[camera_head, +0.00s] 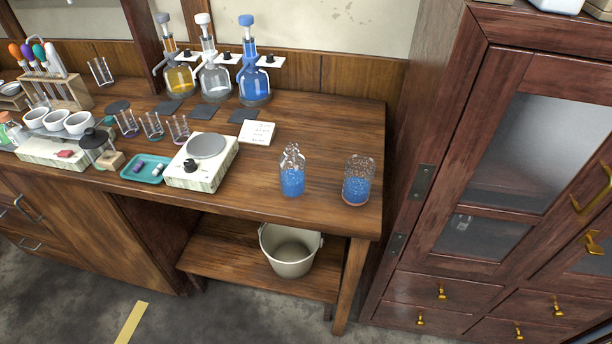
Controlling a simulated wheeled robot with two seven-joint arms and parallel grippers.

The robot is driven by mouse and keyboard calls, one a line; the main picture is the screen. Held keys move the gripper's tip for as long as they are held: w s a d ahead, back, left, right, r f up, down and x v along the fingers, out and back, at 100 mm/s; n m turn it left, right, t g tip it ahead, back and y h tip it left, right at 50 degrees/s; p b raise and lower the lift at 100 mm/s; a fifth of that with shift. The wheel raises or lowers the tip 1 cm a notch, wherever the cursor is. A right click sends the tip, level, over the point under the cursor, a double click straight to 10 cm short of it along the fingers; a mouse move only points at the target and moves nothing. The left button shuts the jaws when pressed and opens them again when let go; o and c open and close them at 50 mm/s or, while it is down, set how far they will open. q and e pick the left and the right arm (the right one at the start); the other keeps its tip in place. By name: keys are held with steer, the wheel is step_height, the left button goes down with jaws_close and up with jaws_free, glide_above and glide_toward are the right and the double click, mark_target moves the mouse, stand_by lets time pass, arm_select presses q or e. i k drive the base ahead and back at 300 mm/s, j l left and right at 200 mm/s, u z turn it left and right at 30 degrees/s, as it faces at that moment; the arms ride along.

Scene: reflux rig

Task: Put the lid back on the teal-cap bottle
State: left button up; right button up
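A bottle with a dark round top (95,139) stands at the bench front on the left. Two clear glass vessels with blue contents, one narrow-necked (292,181) and one wider (356,186), stand upright on the right of the bench. No loose teal lid can be made out. Neither of my grippers is in view.
A white balance (203,177) and a teal tray (133,172) with small items sit near the bench's front edge. Several flasks on stands line the back. A bucket (288,260) sits on the lower shelf. A tall cabinet (450,150) bounds the right; the bench (325,130) is clear behind the blue vessels.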

mark_target(292, 163)
steer(key=j+z, duration=0.2)
steer(key=z, duration=0.2)
steer(key=j+z, duration=0.5)
steer(key=j, duration=0.4)
steer(key=j+z, duration=0.15)
steer(key=j, duration=0.35)
steer(key=k+j+z, duration=0.15)
steer(key=j, duration=0.35)
steer(key=j+z, duration=0.15)
steer(key=j, duration=0.4)
steer(key=k+j, duration=0.1)
steer(key=j, duration=0.3)
steer(key=k+j, duration=0.1)
steer(key=j, duration=0.35)
steer(key=k+j, duration=0.1)
steer(key=j, duration=0.3)
steer(key=k+j, duration=0.15)
steer(key=j, duration=0.3)
